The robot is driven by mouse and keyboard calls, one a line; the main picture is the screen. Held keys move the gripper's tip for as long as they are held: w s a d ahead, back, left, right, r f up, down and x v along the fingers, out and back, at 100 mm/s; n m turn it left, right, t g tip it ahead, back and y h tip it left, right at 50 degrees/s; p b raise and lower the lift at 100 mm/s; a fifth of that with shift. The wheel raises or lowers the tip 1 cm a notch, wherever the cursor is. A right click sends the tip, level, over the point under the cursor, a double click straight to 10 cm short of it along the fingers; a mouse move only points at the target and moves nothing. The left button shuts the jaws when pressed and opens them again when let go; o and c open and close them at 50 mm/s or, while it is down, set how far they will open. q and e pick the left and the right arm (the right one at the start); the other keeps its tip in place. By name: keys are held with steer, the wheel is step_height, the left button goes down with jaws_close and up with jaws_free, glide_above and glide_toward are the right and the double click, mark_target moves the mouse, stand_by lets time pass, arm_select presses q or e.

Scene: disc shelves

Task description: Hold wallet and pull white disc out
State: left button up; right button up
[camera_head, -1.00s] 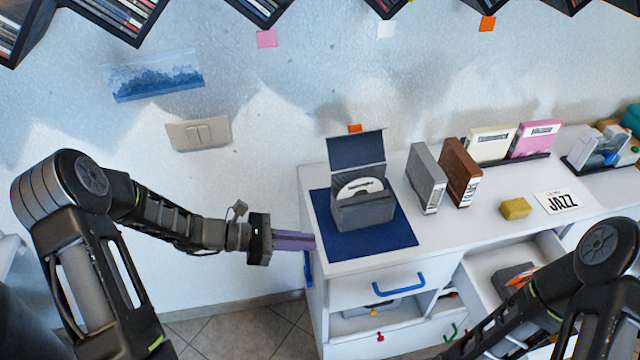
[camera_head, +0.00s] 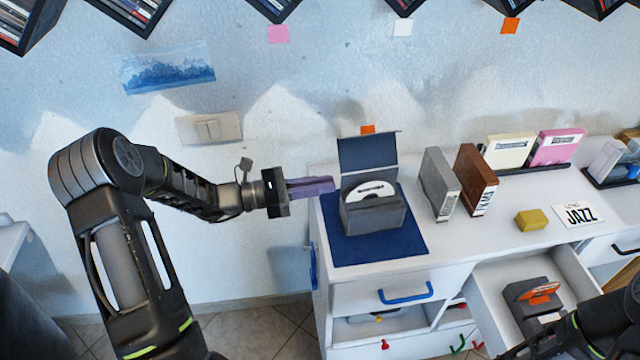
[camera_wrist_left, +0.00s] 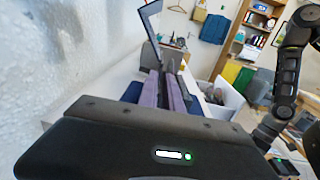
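The dark grey wallet (camera_head: 375,217) stands upright with its flap raised, on a blue mat (camera_head: 405,246) at the left end of the white cabinet top. The white disc (camera_head: 371,188) sits in it, and its upper part shows above the front pocket. My left gripper (camera_head: 335,185) has purple fingers pointing right at the wallet, close to its left side and apparently apart from it. In the left wrist view, a narrow dark gap shows between the fingers (camera_wrist_left: 163,92), and nothing is seen held.
A grey case (camera_head: 439,184) and a brown case (camera_head: 474,180) stand right of the wallet. A yellow block (camera_head: 532,220) and a JAZZ card (camera_head: 579,215) lie farther right. An open drawer (camera_head: 490,288) juts out below. The wall is close behind.

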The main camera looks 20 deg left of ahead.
arm_select(q)
steer(key=p+x, duration=0.2)
steer(key=x, duration=0.9)
steer(key=shift+d, duration=0.2)
jaws_close()
stand_by(0.7)
stand_by(1.2)
steer(key=shift+o, duration=2.2)
jaws_free()
glide_toward(371, 177)
steer(key=shift+v, duration=1)
steer(key=shift+w+a+f, duration=0.1)
steer(key=shift+w+f, duration=0.05)
